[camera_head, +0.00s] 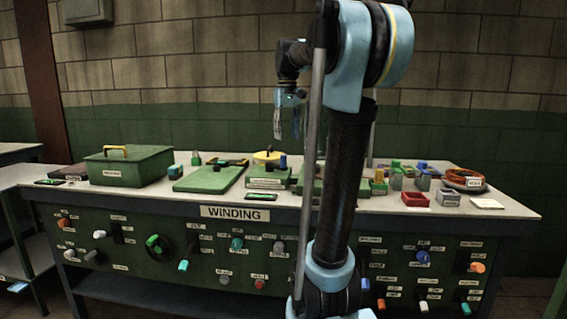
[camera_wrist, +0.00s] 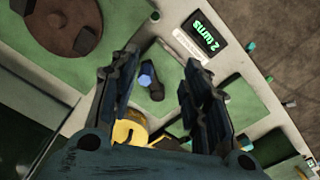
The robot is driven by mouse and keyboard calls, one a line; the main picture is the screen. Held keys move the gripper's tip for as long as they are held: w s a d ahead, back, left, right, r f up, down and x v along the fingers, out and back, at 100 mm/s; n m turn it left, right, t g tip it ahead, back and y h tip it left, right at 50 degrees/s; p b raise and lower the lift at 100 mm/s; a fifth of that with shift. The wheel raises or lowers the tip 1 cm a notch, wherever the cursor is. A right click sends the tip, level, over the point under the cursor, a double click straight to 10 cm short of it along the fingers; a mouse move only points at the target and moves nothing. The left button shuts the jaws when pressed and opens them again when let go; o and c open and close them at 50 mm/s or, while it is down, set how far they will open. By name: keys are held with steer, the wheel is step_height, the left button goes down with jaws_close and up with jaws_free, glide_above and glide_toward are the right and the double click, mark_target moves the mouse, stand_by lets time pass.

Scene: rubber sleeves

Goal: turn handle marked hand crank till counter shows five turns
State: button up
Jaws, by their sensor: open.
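My gripper (camera_head: 287,122) points down above the green box with a yellow disc (camera_head: 266,155) on top; clear air lies between. In the wrist view my gripper (camera_wrist: 160,62) is open, its two fingers on either side of a blue-tipped knob (camera_wrist: 147,76) on a dark crank-like arm. The knob is below the fingers and not gripped. It also shows beside the disc in the head view (camera_head: 283,161). A dark counter display (camera_wrist: 205,38) with green characters appears to read 2 turns. The label on the box is too small to read.
A bench marked WINDING (camera_head: 236,213) carries a green case with a yellow handle (camera_head: 128,165), a flat green panel (camera_head: 209,178), a red tray (camera_head: 415,199) and a coil (camera_head: 465,180). Its front holds several knobs. A brown disc (camera_wrist: 68,20) lies left of my fingers.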

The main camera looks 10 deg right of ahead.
step_height(320, 180, up, 4)
glide_above(283, 167)
steer(key=w, duration=0.1)
steer(key=f, duration=1.6)
steer(key=shift+w+d+f, duration=0.1)
steer(key=shift+d+f, duration=0.1)
steer(key=shift+f, duration=0.15)
jaws_close()
